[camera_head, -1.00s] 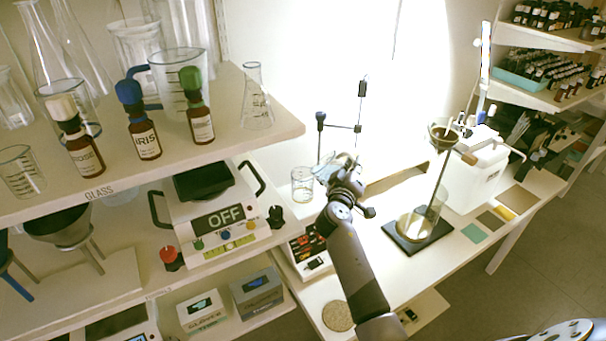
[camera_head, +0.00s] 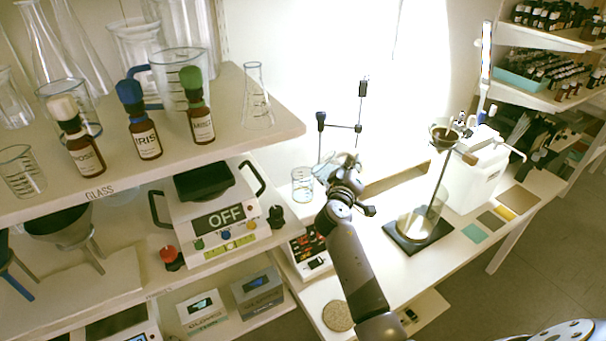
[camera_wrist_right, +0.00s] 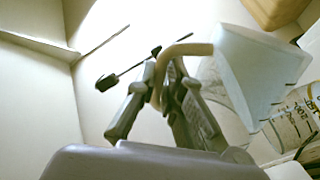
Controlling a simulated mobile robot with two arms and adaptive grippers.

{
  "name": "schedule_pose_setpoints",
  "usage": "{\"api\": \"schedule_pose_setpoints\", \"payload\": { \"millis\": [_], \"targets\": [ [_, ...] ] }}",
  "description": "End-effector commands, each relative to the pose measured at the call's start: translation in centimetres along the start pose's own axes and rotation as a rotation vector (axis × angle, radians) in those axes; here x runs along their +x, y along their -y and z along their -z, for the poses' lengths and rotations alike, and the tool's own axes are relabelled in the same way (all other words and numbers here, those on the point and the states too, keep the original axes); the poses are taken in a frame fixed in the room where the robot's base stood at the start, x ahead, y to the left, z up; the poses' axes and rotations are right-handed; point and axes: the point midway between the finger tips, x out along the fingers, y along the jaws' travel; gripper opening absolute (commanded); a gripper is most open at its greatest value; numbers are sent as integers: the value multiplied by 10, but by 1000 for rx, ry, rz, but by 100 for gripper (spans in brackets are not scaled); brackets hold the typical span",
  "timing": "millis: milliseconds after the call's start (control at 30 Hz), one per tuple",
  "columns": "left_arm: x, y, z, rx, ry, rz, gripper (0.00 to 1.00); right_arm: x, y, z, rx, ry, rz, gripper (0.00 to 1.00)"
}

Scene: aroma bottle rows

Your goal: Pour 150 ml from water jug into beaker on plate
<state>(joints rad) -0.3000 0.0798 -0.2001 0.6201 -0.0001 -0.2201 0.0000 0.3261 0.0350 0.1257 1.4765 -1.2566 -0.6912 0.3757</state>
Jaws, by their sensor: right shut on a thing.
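My right gripper (camera_head: 345,178) is shut on the tan handle of the water jug (camera_head: 338,164). In the right wrist view the fingers (camera_wrist_right: 168,85) close around this handle, and the pale blue-white jug (camera_wrist_right: 252,80) looks tilted towards the lower right. The clear beaker (camera_head: 302,184) stands just left of the jug in the head view. It also shows, with its graduation marks, at the right of the wrist view (camera_wrist_right: 290,122). A bluish tint shows low in the beaker; its level cannot be read. The base under the beaker is partly hidden. My left gripper is not in view.
A device with a red display (camera_head: 308,245) sits below the beaker. Left are a hot plate reading OFF (camera_head: 222,219) and a glassware shelf (camera_head: 240,150). Right are a funnel stand (camera_head: 418,232) and a white container (camera_head: 478,175). A thin stand (camera_head: 320,145) rises behind.

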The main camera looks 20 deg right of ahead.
Motion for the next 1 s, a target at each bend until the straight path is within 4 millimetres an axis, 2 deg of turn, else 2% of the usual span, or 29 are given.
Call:
{"api": "schedule_pose_setpoints", "payload": {
  "millis": [1000],
  "targets": [
    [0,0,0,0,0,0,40,0,-3,6,-29,-2,-2,0]
  ]
}}
